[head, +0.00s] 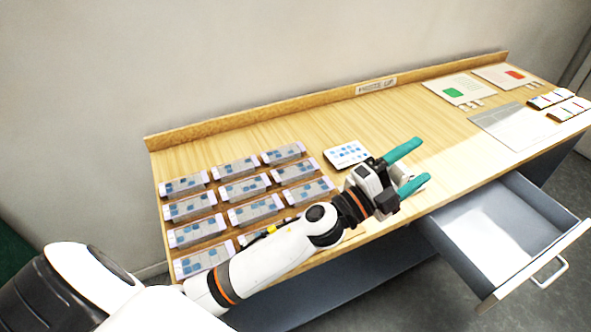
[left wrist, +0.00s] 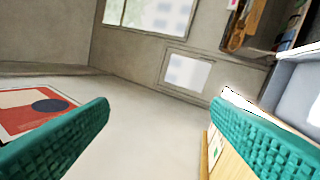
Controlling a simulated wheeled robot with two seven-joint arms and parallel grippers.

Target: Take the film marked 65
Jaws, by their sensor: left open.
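Several film pieces with blue patches and pale ends (head: 256,211) lie in rows on the left part of the wooden table (head: 300,135). Their markings are too small to read, so I cannot tell which is 65. My arm hides part of the nearest rows. My left gripper (head: 413,168) is open and empty, with teal fingers, over the middle of the table to the right of the films. Its fingers (left wrist: 160,135) also show apart in the left wrist view, with no film between them. My right gripper is not in view.
A white card with blue spots (head: 347,154) lies beside the films. An open drawer (head: 510,225) juts from the table front. Sheets with a green patch (head: 456,91) and a red patch (head: 506,77), and a grey sheet (head: 514,126), lie at right. A raised ledge (head: 330,98) runs along the back.

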